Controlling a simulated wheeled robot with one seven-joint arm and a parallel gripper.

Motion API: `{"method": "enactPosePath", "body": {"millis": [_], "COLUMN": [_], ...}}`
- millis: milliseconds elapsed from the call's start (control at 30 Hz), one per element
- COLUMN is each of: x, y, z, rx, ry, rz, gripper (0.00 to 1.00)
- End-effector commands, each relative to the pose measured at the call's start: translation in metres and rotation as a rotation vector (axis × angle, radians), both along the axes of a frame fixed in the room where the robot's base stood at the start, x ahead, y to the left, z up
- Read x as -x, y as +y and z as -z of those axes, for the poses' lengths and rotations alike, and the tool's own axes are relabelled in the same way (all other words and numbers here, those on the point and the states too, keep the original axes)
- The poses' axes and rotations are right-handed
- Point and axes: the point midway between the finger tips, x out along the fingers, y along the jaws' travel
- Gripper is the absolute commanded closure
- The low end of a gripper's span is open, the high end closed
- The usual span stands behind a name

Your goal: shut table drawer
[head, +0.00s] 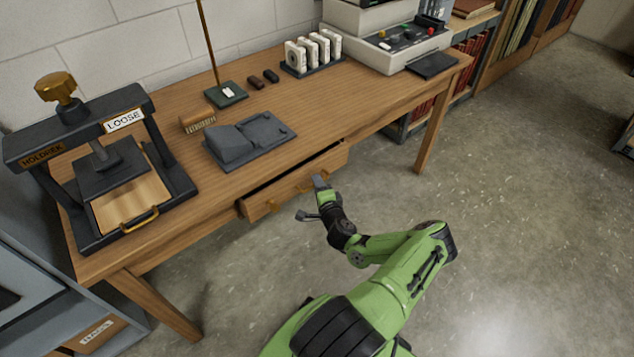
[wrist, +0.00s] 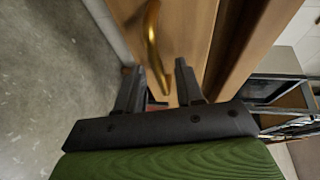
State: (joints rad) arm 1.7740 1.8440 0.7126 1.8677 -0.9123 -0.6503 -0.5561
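The table drawer (head: 290,184) is in the front of the wooden table and stands partly open, with a dark gap behind its front panel. Brass handles sit on its front. In the wrist view the drawer front (wrist: 190,40) and one curved brass handle (wrist: 153,45) are close ahead of the fingers. My gripper (head: 309,198) is at the drawer front in the head view. In the wrist view my gripper (wrist: 158,85) has its two fingers apart with nothing seen between them but the drawer front behind. I cannot tell whether a finger touches the handle.
The wooden table (head: 350,110) carries a black press (head: 100,160) at left, a grey device (head: 250,137) above the drawer, a rack of white pieces (head: 313,52) and a control console (head: 400,40). A grey cabinet (head: 30,280) stands front left.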

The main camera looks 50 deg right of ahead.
Motion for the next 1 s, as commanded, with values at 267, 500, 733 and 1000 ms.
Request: {"method": "enactPosePath", "body": {"millis": [267, 500, 733, 1000], "x": [0.0, 0.0, 0.0001, 0.0001], "y": [-0.0001, -0.0001, -0.0001, -0.0001], "z": [-0.0002, -0.0001, 0.0, 0.0001], "rx": [0.001, 0.001, 0.0, 0.0], "ry": [0.001, 0.001, 0.001, 0.001], "rz": [0.0, 0.0, 0.0, 0.0], "gripper": [0.89, 1.0, 1.0, 1.0]}}
